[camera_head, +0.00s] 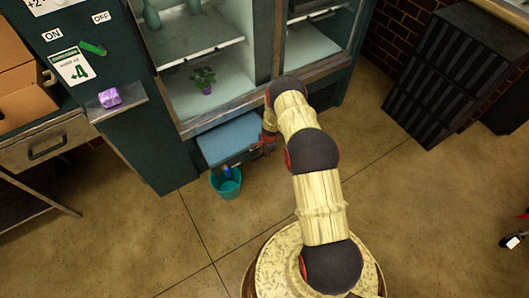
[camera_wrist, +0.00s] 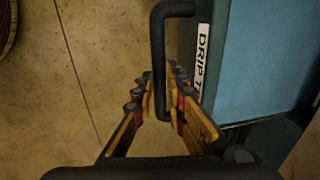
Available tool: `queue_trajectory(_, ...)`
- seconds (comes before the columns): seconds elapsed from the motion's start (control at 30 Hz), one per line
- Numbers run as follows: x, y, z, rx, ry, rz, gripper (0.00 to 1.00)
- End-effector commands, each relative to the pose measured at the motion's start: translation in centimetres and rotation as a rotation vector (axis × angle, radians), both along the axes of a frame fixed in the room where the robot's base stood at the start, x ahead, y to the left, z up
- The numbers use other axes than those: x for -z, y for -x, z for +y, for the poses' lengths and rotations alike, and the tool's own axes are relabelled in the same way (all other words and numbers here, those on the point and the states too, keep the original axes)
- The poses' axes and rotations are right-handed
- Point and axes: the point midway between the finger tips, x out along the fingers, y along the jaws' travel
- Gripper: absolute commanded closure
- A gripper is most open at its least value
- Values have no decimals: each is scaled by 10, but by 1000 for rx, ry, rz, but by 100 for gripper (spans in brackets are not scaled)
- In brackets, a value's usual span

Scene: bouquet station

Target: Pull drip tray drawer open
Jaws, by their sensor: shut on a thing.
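The drip tray drawer (camera_head: 228,138) juts out from the bottom of the dark teal cabinet in the head view, with its light blue surface showing. In the wrist view the drawer (camera_wrist: 265,55) is at the right, with a white label reading "DRIP T" and the rest hidden. Its black bar handle (camera_wrist: 158,45) runs down between my fingers. My gripper (camera_wrist: 162,90) is shut on this handle. In the head view my gripper (camera_head: 265,141) is at the drawer's right front, partly hidden by my arm.
A teal bucket (camera_head: 226,184) with something blue in it stands on the floor just in front of the drawer. A potted plant (camera_head: 204,79) is inside the cabinet above. A purple item (camera_head: 110,97) sits on a small shelf. Black crates (camera_head: 450,75) stand right.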

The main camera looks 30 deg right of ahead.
Motion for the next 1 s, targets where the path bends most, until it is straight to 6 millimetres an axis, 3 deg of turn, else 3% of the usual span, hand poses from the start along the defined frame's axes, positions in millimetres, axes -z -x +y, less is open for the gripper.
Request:
queue_trajectory(0.07,0,0,0,0,0,0,100)
queue_trajectory(0.1,0,0,0,0,0,0,85)
queue_trajectory(0.4,0,0,0,0,0,0,68)
queue_trajectory(0.77,-4,0,0,0,0,-1,68)
queue_trajectory(1.0,-36,5,-1,0,1,-3,68)
